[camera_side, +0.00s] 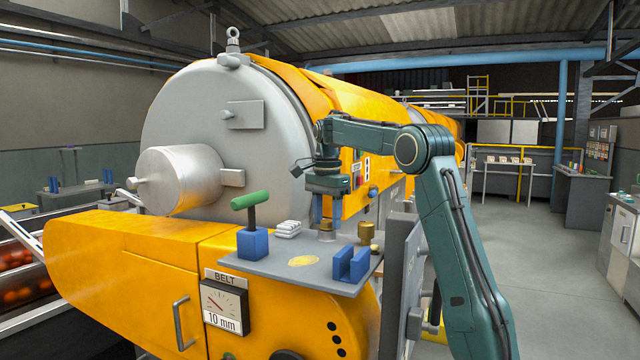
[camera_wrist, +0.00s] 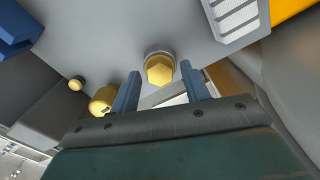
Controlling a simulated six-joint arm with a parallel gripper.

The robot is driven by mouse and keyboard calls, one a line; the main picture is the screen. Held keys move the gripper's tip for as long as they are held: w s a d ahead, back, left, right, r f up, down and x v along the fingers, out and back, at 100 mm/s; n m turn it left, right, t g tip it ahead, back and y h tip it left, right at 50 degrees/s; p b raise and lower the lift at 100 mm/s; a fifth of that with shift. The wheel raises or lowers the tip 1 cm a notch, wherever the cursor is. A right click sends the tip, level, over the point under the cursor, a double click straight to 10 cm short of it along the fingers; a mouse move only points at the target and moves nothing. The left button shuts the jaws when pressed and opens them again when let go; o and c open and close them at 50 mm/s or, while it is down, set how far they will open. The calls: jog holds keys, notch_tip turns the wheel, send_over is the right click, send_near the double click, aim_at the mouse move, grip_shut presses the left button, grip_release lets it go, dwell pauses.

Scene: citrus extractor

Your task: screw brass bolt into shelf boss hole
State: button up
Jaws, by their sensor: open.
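The brass bolt (camera_side: 326,226) stands upright at the grey boss (camera_side: 326,237) on the shelf (camera_side: 270,264). In the wrist view its hex head (camera_wrist: 159,71) shows inside the boss's round grey rim (camera_wrist: 158,53). How deep the bolt sits is hidden. My gripper (camera_side: 328,214) points down just over the bolt head. Its two blue fingers are apart, and in the wrist view the gripper (camera_wrist: 160,69) has one fingertip on each side of the head. There are gaps between the fingers and the head in that view.
A second brass piece (camera_side: 367,234) stands right of the boss. A blue slotted holder (camera_side: 350,264) is at the front right. A white ribbed block (camera_side: 288,229) and a blue block (camera_side: 252,243) with a green-handled tool (camera_side: 250,201) stand left. The large steel drum rises behind.

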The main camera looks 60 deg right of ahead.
jog(key=shift+n, duration=0.7)
jog(key=shift+n, duration=0.9)
jog(key=shift+n, duration=0.8)
jog(key=shift+n, duration=0.9)
jog(key=shift+n, duration=0.9)
